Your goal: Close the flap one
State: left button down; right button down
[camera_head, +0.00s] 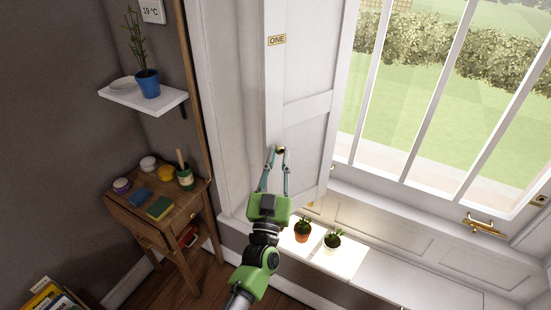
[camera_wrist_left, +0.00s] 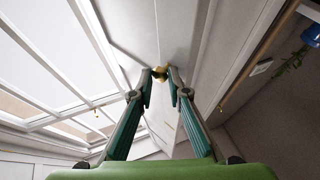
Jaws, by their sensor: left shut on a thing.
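The flap one (camera_head: 301,75) is a tall white panel at the left side of the window, with a small plate reading ONE (camera_head: 277,40). It stands out at an angle from the wall and is partly open. My left gripper (camera_head: 279,152) is shut on its small brass knob (camera_head: 280,150), near the panel's lower left edge. In the left wrist view the fingertips (camera_wrist_left: 160,76) meet at the brass knob (camera_wrist_left: 160,73), with the white panel (camera_wrist_left: 165,30) behind. My right gripper is not in view.
Two potted plants (camera_head: 303,231) stand on the white window seat below the flap. A wooden side table (camera_head: 165,208) with jars is at left, under a white shelf (camera_head: 143,97) with a blue pot. The window (camera_head: 440,100) has a brass latch (camera_head: 484,226).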

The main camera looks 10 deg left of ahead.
pick_arm(q)
jog(key=shift+w+d+r, duration=0.1)
jog(key=shift+d+r, duration=0.4)
jog(key=shift+d, duration=0.15)
jog(key=c, duration=2)
grip_release()
jog(key=shift+c, duration=0.2)
jog(key=shift+o, duration=0.6)
jog(key=shift+w+d+f+h, duration=0.1)
jog(key=shift+w+d+h, duration=0.15)
jog(key=shift+d+h, duration=0.15)
jog(key=shift+a, duration=0.2)
jog(key=v, duration=1.2)
jog(key=shift+f, duration=0.3)
jog(key=shift+s+a, duration=0.15)
